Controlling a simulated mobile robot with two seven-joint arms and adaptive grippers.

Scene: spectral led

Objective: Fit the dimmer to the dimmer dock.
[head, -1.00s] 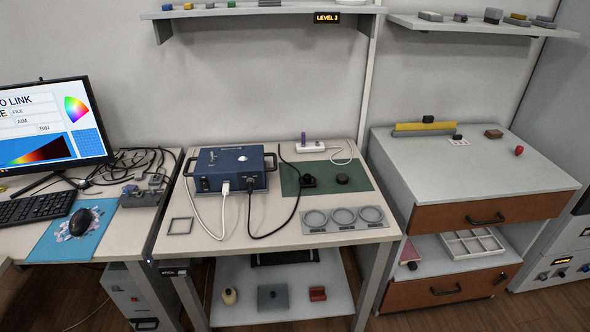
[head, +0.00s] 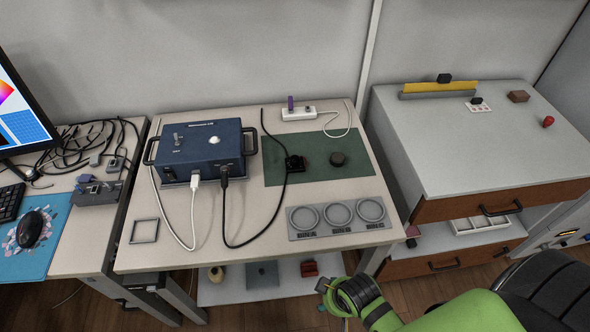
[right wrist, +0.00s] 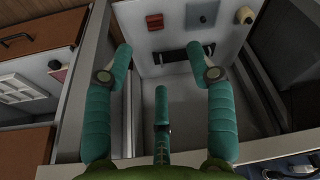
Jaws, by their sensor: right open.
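No label marks the dimmer or its dock, so I cannot tell which things they are. On the green mat (head: 270,172) in the head view are a small black part (head: 295,163) at a cable's end and a dark round puck (head: 338,159). A square grey frame (head: 144,231) lies at the table's front left. A grey plate with three rings (head: 340,233) lies at the front right. My right gripper (head: 332,288) is in front of the table's front right edge. It also shows in the right wrist view (right wrist: 160,62), fingers spread and empty. My left gripper is out of view.
A blue box (head: 200,150) with white and black cables stands on the table. A power strip (head: 298,113) lies behind the mat. The lower shelf (right wrist: 178,45) holds a red block (right wrist: 154,22), a grey-blue block (right wrist: 203,14) and a cream part (right wrist: 243,15). A drawer cabinet (head: 480,150) stands right.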

